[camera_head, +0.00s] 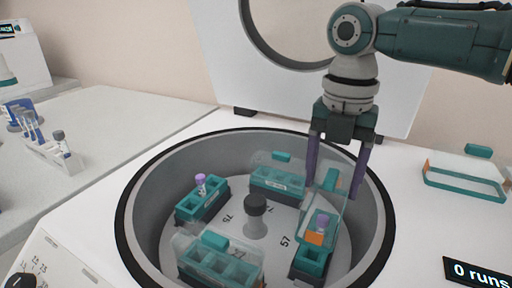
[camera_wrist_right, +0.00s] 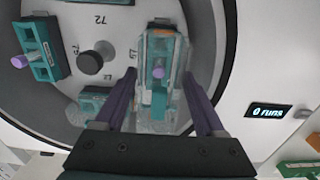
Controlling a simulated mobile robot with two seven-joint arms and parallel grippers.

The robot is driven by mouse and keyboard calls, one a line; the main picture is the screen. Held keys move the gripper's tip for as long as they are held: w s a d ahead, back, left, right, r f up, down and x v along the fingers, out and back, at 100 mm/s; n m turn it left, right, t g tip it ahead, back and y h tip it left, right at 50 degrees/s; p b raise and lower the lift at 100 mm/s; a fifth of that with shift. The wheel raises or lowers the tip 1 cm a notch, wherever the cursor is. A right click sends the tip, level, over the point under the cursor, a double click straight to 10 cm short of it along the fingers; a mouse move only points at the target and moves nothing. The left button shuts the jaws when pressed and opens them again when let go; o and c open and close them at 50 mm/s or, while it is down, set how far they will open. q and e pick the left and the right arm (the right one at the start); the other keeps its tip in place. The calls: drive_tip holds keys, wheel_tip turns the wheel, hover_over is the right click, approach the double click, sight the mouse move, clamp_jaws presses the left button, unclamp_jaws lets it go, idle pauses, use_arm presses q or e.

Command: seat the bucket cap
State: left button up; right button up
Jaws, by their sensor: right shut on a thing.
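My right gripper (camera_head: 334,188) is shut on a clear bucket cap with a teal grip (camera_head: 330,180). It holds the cap over the right-hand teal bucket (camera_head: 311,262) in the round bowl. A purple-topped tube (camera_head: 322,222) stands in that bucket, seen through or beside the clear cap. In the right wrist view, the cap's teal grip (camera_wrist_right: 160,103) lies between the purple fingers, with the tube top (camera_wrist_right: 158,73) close by. An orange patch shows there; I cannot tell whether cap and bucket touch. My left gripper is not in view.
The bowl's dark rim (camera_head: 128,228) surrounds the buckets and central knob (camera_head: 255,205). Clear caps sit on the front bucket (camera_head: 219,264) and back bucket (camera_head: 278,181). The left bucket (camera_head: 202,203) is uncapped with a tube. Another cap (camera_head: 465,183) lies right. The lid stands open behind.

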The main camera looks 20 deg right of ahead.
drive_tip(key=shift+f, duration=0.15)
drive_tip(key=shift+f, duration=0.25)
drive_tip(key=shift+f, duration=0.1)
drive_tip(key=shift+f+b, duration=0.3)
drive_tip(key=shift+b, duration=0.1)
drive_tip(key=shift+f+b, duration=0.65)
drive_tip(key=shift+f, duration=0.4)
drive_tip(key=shift+f, duration=0.1)
drive_tip(key=shift+f+b, duration=0.7)
drive_tip(key=shift+f, duration=0.2)
